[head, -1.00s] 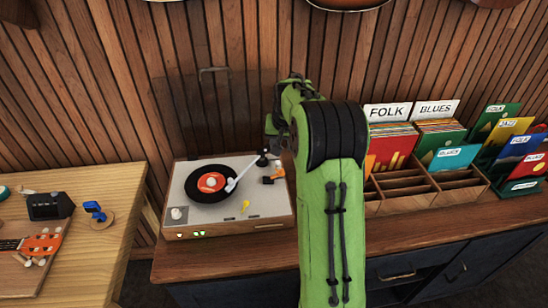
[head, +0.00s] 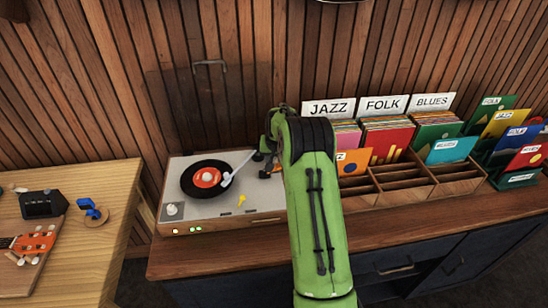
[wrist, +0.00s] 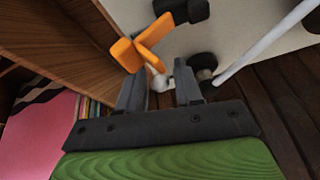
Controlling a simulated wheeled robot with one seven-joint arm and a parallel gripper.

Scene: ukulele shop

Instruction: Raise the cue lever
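The record player (head: 195,221) stands on the counter with its tonearm (head: 242,165) reaching over a black record (head: 192,188). In the wrist view, an orange lever-like part (wrist: 155,29) is just beyond and left of my gripper (wrist: 159,78); I take it to be the cue lever. My gripper is open, with a small pale knob (wrist: 158,82) showing between its fingertips; I cannot tell whether they touch it. The tonearm (wrist: 265,45) and its dark base (wrist: 204,62) are to the right. My arm hides most of this corner in the head view.
A wooden record bin (head: 405,195) with cards marked JAZZ, FOLK and BLUES stands right of the player. The slatted wall (head: 165,85) is close behind. A wooden table (head: 95,255) with a ukulele is on the left. A small yellow part (head: 241,200) is on the player's front.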

